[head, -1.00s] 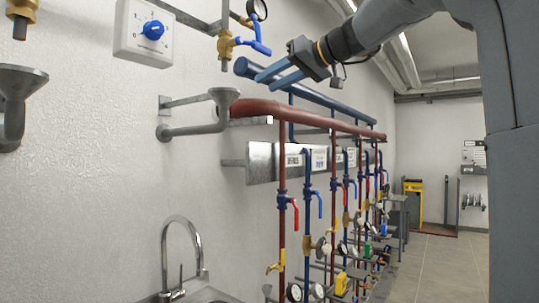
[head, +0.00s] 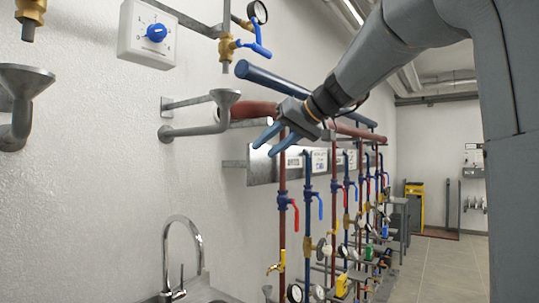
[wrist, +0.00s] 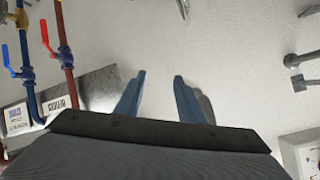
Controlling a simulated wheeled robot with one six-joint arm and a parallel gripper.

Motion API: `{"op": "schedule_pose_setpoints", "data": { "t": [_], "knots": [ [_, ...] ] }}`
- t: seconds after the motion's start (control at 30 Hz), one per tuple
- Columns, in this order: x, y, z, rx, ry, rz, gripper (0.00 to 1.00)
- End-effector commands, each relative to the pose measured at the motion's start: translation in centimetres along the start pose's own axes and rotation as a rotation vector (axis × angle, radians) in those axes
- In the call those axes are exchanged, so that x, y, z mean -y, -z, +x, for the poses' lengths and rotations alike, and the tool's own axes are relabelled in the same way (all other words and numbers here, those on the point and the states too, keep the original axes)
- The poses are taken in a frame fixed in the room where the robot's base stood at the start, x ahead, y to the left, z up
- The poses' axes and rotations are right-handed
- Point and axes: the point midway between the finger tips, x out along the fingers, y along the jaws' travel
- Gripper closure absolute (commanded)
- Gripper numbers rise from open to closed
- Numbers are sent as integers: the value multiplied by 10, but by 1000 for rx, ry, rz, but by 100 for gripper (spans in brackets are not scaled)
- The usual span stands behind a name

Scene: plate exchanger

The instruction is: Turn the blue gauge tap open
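The blue gauge tap (head: 257,50) is a blue lever on a brass valve (head: 226,46) at the upper middle of the head view, below a round black-rimmed gauge (head: 257,12). The lever slants down to the right. My gripper (head: 268,142) is lower and to the right of the tap, apart from it, with its blue fingers pointing down-left. In the wrist view my gripper (wrist: 160,78) shows two fingers spread apart with nothing between them. I cannot make out the tap in the wrist view.
A white box with a blue knob (head: 156,32) is on the wall left of the tap. Grey funnels (head: 226,97) stick out below. Red and blue pipes (head: 282,200) with levers and gauges stand behind my gripper. A sink faucet (head: 182,240) is lower left.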

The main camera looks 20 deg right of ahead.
Motion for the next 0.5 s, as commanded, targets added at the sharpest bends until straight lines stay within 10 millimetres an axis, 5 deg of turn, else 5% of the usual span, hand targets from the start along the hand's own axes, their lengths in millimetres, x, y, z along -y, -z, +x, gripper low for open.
{"op": "schedule_pose_setpoints", "data": {
  "t": [0.5],
  "knots": [
    [-7, -16, 9, 29, -16, 21, 65]
  ]
}}
